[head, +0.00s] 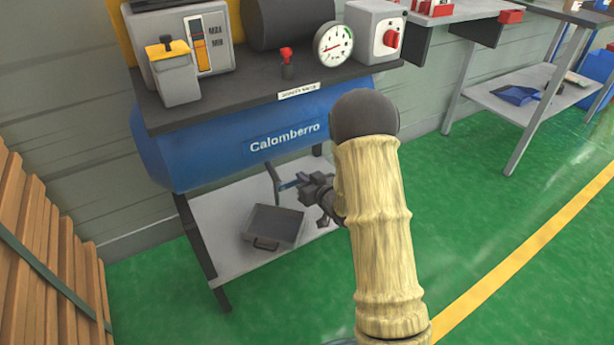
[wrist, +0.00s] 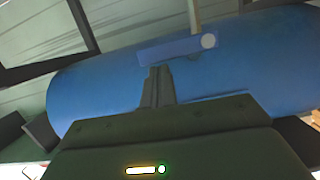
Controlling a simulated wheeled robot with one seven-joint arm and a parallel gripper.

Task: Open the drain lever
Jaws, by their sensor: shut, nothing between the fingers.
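The blue tank (head: 215,150) of the compressor hangs under its dark top, with a thin drain pipe (head: 272,172) below it. The drain lever (head: 292,183), a short blue bar, sits by the pipe's lower end. In the wrist view the lever (wrist: 178,50) lies nearly level across the picture, with a pale round end at its right. My gripper (head: 308,182) is under the tank, at the lever. In the wrist view its closed fingers (wrist: 157,72) point at the lever's left half with nothing between them. I cannot tell whether they touch it. My arm hides part of the tank's right end.
A grey tray (head: 273,225) stands on the low shelf (head: 225,255) beneath the tank. Dark frame legs (head: 200,250) flank the shelf. Wooden planks (head: 45,240) lean at the left. The green floor (head: 480,240) at the right is clear. A workbench (head: 520,100) stands behind.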

